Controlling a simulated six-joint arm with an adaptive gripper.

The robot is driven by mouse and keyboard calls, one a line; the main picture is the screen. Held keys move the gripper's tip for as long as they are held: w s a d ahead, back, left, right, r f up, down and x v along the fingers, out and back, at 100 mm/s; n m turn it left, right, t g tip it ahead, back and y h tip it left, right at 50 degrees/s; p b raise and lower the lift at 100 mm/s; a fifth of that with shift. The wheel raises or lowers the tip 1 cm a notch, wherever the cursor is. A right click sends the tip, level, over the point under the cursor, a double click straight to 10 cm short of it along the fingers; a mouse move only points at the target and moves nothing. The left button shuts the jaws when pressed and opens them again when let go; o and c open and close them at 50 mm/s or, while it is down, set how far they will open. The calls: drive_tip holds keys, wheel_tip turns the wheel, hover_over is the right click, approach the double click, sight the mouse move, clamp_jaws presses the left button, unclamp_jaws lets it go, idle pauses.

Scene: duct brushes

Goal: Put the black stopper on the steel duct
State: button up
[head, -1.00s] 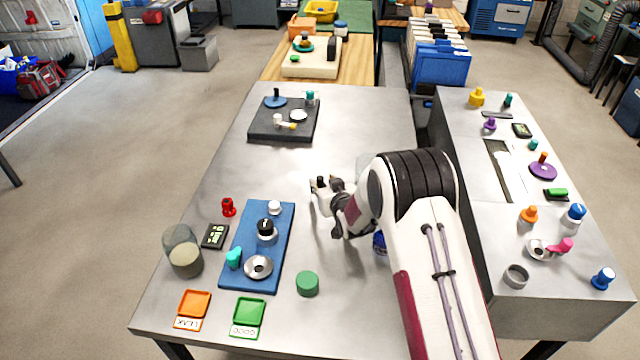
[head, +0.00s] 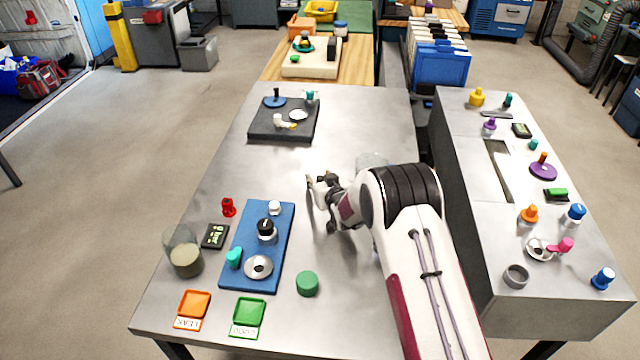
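A small black round piece (head: 265,225), which looks like the black stopper, sits upright on a pale metallic round body (head: 267,238) on the blue board (head: 240,275). That body may be the steel duct; I cannot tell for sure. A steel disc with a raised centre (head: 258,267) lies just in front of it on the same board. My gripper (head: 318,200) hangs over the table to the right of the blue board, apart from these pieces. Its fingers are small and seen from the side, so their opening and anything between them are unclear.
A teal piece (head: 233,257) and a white knob (head: 274,208) are on the blue board. A glass beaker (head: 184,258), a red piece (head: 228,207), a small display (head: 215,236), orange (head: 194,304) and green (head: 248,311) trays and a green cylinder (head: 307,284) surround it. The table's middle is clear.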

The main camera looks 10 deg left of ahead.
sight(320, 177)
clamp_jaws()
drive_tip(key=shift+r, duration=0.15)
drive_tip(key=shift+r, duration=4.85)
